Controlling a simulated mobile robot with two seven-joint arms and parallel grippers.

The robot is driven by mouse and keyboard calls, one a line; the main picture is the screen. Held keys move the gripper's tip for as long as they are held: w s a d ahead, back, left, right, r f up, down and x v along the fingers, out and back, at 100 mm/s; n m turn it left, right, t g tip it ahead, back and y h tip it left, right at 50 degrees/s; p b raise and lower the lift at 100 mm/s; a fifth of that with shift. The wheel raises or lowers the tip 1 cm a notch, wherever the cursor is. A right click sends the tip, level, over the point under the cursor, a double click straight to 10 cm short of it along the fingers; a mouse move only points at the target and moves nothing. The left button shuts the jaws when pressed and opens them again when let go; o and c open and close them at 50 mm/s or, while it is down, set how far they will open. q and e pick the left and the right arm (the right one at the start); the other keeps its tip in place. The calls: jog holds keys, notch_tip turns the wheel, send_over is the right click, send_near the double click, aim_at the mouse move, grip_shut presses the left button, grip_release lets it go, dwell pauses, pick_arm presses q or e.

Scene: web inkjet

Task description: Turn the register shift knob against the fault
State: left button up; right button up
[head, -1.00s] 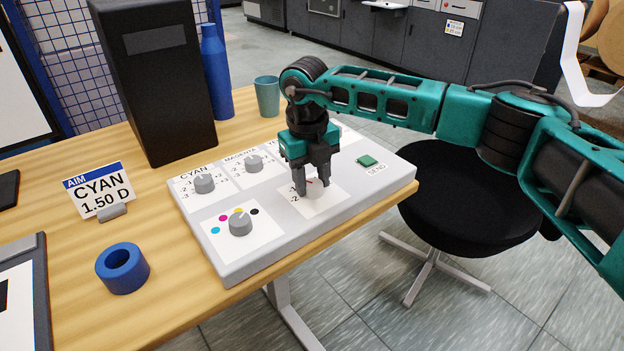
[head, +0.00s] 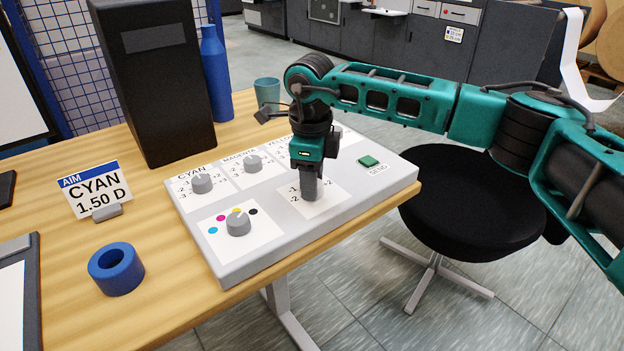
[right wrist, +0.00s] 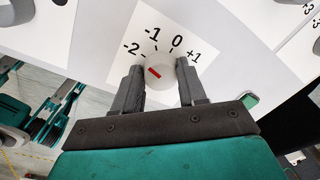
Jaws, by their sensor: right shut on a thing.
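The register shift knob (right wrist: 167,70) is pale and round with a red mark, and it sits between the fingers of my right gripper (head: 311,196) in the right wrist view. The gripper points down at the console and is shut on the knob. The red mark lies on the knob's left side in that view, toward the -2 end of the scale. There the fingers hide the knob. My left gripper is not in view.
The grey console (head: 215,262) also carries a colour selector knob (head: 238,224), a cyan knob (head: 202,183), a magenta knob (head: 253,163) and a green SEND button (head: 369,161). An AIM sign (head: 95,190) reads CYAN 1.50 D. A blue ring (head: 116,269) lies on the table.

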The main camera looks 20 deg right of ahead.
jog(key=shift+r+n, duration=0.1)
jog(key=shift+n, duration=0.6)
jog(key=o, duration=1.1)
jog(key=shift+c, duration=0.2)
notch_tip(320, 180, up, 13)
jog(key=shift+s+a, duration=0.15)
jog(key=shift+s, duration=0.2)
